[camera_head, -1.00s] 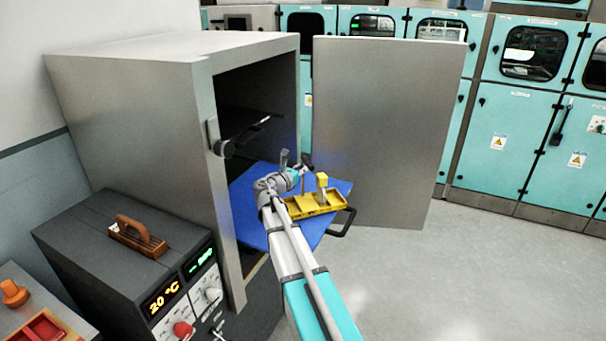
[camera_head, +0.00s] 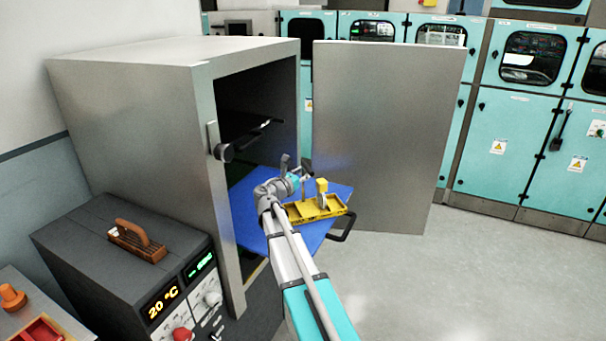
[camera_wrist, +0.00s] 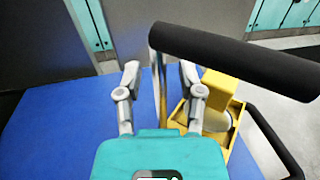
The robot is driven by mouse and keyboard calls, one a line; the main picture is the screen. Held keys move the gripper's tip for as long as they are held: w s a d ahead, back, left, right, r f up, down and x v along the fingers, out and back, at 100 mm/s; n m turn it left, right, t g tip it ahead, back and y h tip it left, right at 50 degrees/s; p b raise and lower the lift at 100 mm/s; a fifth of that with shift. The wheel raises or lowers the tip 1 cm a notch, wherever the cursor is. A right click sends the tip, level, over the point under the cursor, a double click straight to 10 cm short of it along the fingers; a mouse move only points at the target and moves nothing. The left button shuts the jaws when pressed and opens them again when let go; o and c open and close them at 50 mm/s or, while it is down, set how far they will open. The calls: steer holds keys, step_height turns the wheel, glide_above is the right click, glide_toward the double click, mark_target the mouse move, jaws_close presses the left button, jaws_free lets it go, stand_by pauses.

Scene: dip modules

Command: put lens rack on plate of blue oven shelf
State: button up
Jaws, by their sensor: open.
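The lens rack (camera_head: 318,208), a yellow tray with an upright yellow block, rests on the blue plate (camera_head: 253,232) of the shelf that sticks out of the oven. It shows at the right of the wrist view (camera_wrist: 216,108), partly hidden by my gripper. A thin metal post with a thick black bar (camera_wrist: 235,60) on top rises by the rack's near side. My gripper (camera_wrist: 157,72) is open, with one finger on each side of the post. In the head view my gripper (camera_head: 297,172) is over the rack's left end; contact with the post cannot be told.
The oven door (camera_head: 385,135) stands wide open behind the shelf. A black shelf handle (camera_head: 343,226) juts out at the plate's front edge. The oven's side wall (camera_head: 135,130) and a dark control box (camera_head: 120,265) are at left. Open floor lies to the right.

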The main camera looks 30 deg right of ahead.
steer(key=v, duration=0.7)
steer(key=shift+a, duration=0.25)
steer(key=shift+s+r, duration=0.1)
stand_by(1.4)
